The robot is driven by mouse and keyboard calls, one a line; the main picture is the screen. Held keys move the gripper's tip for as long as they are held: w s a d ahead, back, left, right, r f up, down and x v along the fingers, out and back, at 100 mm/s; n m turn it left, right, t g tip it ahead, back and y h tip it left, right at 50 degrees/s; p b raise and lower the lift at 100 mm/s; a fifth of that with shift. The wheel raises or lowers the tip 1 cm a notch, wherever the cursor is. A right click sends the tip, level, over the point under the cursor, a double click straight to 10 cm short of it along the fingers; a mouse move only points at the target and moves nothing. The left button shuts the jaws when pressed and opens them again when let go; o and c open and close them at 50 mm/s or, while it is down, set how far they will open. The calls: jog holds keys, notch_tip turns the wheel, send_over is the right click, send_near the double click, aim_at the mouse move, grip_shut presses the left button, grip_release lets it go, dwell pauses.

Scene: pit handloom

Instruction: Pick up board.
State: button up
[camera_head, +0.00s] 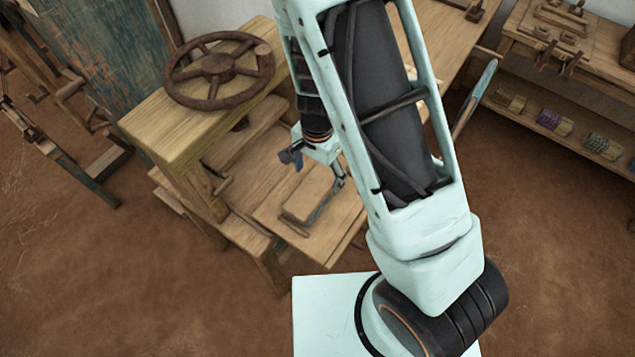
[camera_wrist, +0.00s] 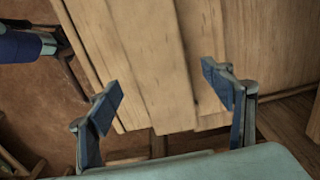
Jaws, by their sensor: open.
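The board (camera_head: 306,198) is a small, flat piece of light wood lying on the low wooden shelf of the bench in the head view. In the wrist view the board (camera_wrist: 150,60) runs up the middle, between the two blue-padded fingertips, with its near end close to them. My gripper (camera_wrist: 162,93) is open and empty, with a finger to either side of the board. In the head view my gripper (camera_head: 316,172) hangs just above the board, and its fingers partly cover it. I cannot tell how large the gap above the board is.
A wooden bench (camera_head: 160,130) with a dark handwheel (camera_head: 219,68) on top stands left of my gripper. A side shelf (camera_head: 560,130) with several yarn bundles is at the right. Loom timbers (camera_head: 95,165) stand at the left. The brown floor in front is clear.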

aim_at(318, 184)
jog(key=shift+f, duration=1.15)
jog(key=c, duration=1.4)
